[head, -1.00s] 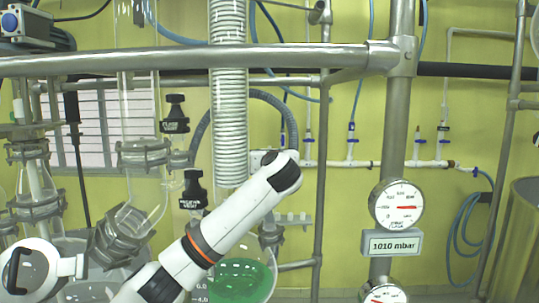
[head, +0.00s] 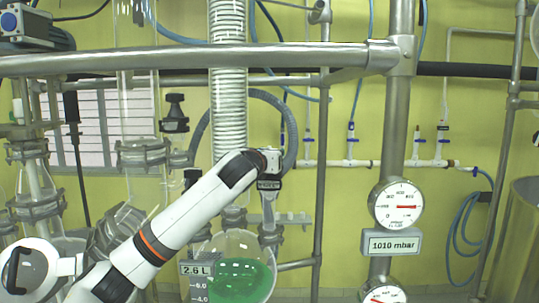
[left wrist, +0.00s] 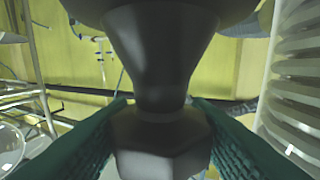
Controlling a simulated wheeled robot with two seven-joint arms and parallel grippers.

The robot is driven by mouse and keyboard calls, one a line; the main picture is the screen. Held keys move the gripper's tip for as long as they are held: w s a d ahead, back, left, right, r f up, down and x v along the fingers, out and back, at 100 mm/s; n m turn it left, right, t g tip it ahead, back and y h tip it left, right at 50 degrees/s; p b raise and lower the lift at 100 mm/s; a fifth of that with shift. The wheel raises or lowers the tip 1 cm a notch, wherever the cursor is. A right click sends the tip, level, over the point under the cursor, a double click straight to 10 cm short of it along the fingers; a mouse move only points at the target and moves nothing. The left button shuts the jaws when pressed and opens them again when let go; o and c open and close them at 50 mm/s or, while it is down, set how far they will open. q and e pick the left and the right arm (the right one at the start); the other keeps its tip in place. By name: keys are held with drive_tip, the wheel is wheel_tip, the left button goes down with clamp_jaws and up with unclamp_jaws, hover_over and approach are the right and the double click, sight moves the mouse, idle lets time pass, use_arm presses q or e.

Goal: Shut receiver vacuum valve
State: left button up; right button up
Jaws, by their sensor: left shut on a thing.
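The receiver vacuum valve has a dark knob (left wrist: 160,140) that fills the middle of the left wrist view. My left gripper (left wrist: 160,130) has its green-padded fingers on both sides of the knob and is shut on it. In the head view my left gripper (head: 272,160) is at the end of the white arm, right of the coiled column.
A round flask with green liquid (head: 240,273) hangs below, with a 2.6 L readout (head: 199,268). Another black valve (head: 174,113) stands left of the white coil (head: 228,110). A steel rail (head: 190,60) crosses above. A gauge (head: 398,205) over a 1010 mbar sign stands right.

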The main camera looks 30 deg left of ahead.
use_arm(q)
drive_tip(key=shift+m+h, duration=0.4)
drive_tip(key=shift+h, duration=0.2)
drive_tip(key=o, duration=1)
drive_tip(key=shift+s, duration=0.1)
drive_tip(key=shift+s, duration=0.15)
drive_tip(key=s+d+b, duration=0.1)
drive_tip(key=s+b, duration=0.4)
drive_tip(key=s, duration=0.6)
drive_tip(key=shift+s+d+b, duration=0.3)
drive_tip(key=shift+d+b, duration=0.05)
drive_tip(key=shift+d, duration=0.05)
